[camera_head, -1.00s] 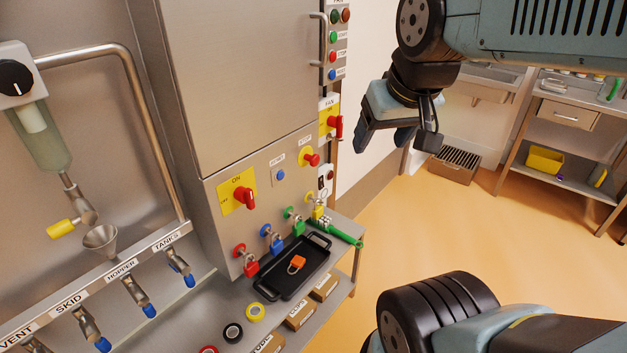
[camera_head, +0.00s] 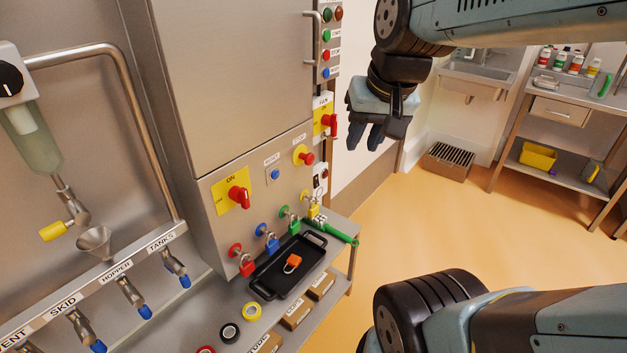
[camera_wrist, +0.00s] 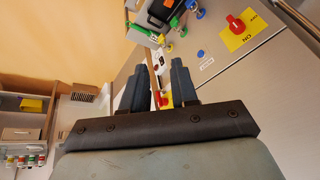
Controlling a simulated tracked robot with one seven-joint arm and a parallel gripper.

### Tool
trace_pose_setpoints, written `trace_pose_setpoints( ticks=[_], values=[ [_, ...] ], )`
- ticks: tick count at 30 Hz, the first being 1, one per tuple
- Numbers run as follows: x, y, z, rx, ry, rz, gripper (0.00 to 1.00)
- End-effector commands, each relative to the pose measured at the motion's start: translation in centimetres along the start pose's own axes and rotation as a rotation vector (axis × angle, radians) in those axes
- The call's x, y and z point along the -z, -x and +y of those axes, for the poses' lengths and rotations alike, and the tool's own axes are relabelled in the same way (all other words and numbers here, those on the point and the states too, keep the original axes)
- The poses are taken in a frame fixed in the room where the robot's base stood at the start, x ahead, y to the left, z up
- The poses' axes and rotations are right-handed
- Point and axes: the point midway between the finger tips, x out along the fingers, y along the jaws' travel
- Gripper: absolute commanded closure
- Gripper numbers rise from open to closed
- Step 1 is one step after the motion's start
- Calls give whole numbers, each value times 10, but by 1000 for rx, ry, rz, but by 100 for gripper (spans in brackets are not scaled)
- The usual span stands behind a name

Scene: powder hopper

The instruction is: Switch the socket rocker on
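A small white socket plate with a dark rocker (camera_head: 317,183) is on the narrow right side of the steel cabinet, under the fan switch. A small red part (camera_head: 324,173) sits at its upper right. The rocker's position is too small to read. My gripper (camera_head: 377,138) hangs to the right of and above the socket plate, apart from it, fingers pointing down. In the wrist view my gripper (camera_wrist: 158,66) shows two fingers spread with nothing held between them.
A red fan switch on yellow (camera_head: 325,121) and a red stop button (camera_head: 305,157) are close above the socket. Padlocks, a black tray (camera_head: 268,291) and a green-handled tool (camera_head: 335,232) are below. Open floor (camera_head: 450,230) lies right; a sink and shelves stand behind.

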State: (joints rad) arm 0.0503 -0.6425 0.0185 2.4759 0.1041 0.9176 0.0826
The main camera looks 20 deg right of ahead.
Motion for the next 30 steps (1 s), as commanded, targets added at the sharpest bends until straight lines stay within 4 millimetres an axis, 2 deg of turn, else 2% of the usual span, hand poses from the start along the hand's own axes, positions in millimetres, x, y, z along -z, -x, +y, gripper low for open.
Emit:
trace_pose_setpoints(
  ticks=[1, 9, 30],
  values=[
    [4, -7, -2, 9, -46, -31, 77],
    [22, -40, -13, 68, -303, -168, 100],
    [73, -134, -26, 185, -1006, -531, 100]
  ],
)
